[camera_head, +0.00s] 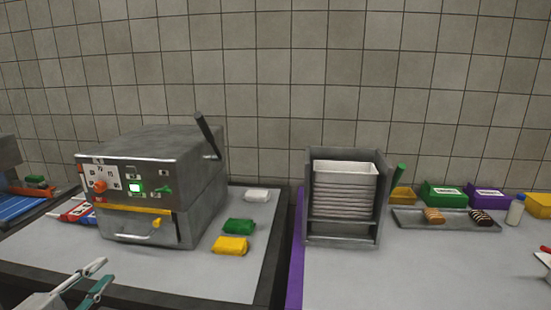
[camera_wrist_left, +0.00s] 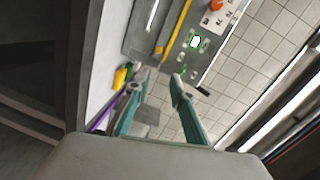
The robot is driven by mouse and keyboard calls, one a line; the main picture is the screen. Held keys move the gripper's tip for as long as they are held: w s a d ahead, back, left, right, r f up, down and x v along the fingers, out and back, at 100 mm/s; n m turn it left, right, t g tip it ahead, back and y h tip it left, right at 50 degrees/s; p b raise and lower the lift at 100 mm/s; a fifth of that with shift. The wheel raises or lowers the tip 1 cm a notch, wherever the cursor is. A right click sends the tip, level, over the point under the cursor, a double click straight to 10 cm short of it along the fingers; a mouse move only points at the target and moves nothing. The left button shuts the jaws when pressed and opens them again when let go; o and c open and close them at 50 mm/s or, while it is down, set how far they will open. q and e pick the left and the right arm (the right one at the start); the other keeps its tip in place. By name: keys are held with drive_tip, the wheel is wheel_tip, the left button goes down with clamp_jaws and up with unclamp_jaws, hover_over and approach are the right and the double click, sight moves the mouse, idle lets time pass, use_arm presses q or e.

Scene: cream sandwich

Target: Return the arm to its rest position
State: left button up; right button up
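My left gripper (camera_head: 106,270) is low at the left of the head view, in front of the grey machine (camera_head: 150,190). Its two fingers are apart with nothing between them. The left wrist view also shows the fingers of the left gripper (camera_wrist_left: 159,77) spread and empty, with the machine's front panel (camera_wrist_left: 195,42) beyond them, tilted in the picture.
White, green (camera_head: 239,227) and yellow (camera_head: 230,245) packets lie right of the machine. A grey rack (camera_head: 346,243) of stacked white trays stands centre. A tray (camera_head: 456,226) with two food bars, coloured bins and a bottle (camera_head: 515,210) are at the right.

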use_arm(q)
drive_tip(key=s+d+f+n+g, duration=0.2)
drive_tip(key=s+d+f+n, duration=0.15)
drive_tip(key=f, duration=0.85)
drive_tip(key=s+d+f+n+g, duration=0.2)
drive_tip(key=s+f+n, duration=0.15)
drive_tip(key=f, duration=0.75)
drive_tip(key=s+d+f+n+g+h, duration=0.2)
drive_tip(key=s+d+f+n, duration=0.3)
drive_tip(key=s+d+f, duration=0.3)
drive_tip(key=d+f, duration=0.4)
drive_tip(key=d, duration=0.3)
drive_tip(key=shift+f, duration=0.35)
